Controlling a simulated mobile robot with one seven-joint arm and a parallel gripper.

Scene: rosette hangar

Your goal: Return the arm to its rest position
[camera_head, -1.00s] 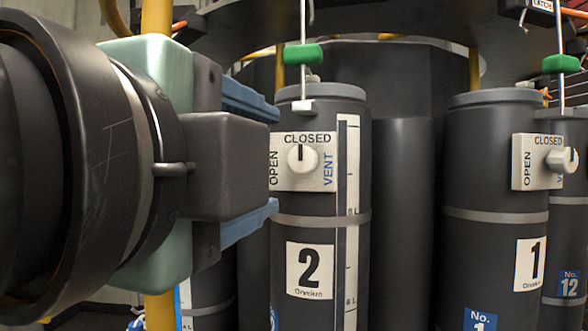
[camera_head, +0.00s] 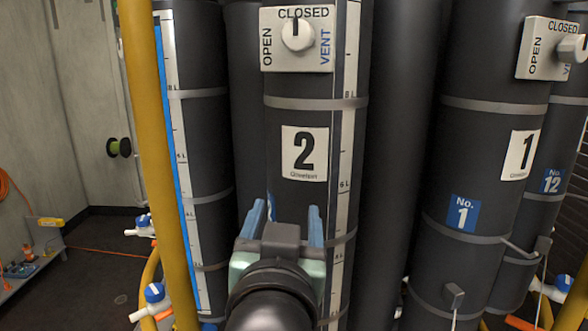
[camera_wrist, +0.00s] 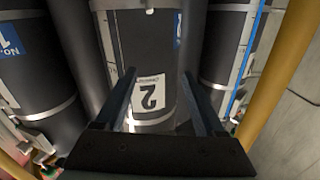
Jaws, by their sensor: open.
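My gripper (camera_head: 284,222) is at the lower middle of the head view, in front of the dark cylinder numbered 2 (camera_head: 318,225). Its two blue fingers are apart with nothing between them. In the wrist view the fingers (camera_wrist: 160,98) also stand apart, with the number 2 label (camera_wrist: 149,93) of the cylinder beyond them, upside down. Whether the fingertips touch the cylinder cannot be told. The knob (camera_head: 297,34) on cylinder 2's vent plate is above my gripper, with its mark toward CLOSED.
Cylinder 1 (camera_head: 480,150) stands to the right, with its own knob plate (camera_head: 550,48). A yellow post (camera_head: 157,160) rises left of my gripper. Small blue-capped valves (camera_head: 153,292) stick out low at the left. Floor (camera_head: 105,240) and a low shelf with items (camera_head: 30,262) lie further left.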

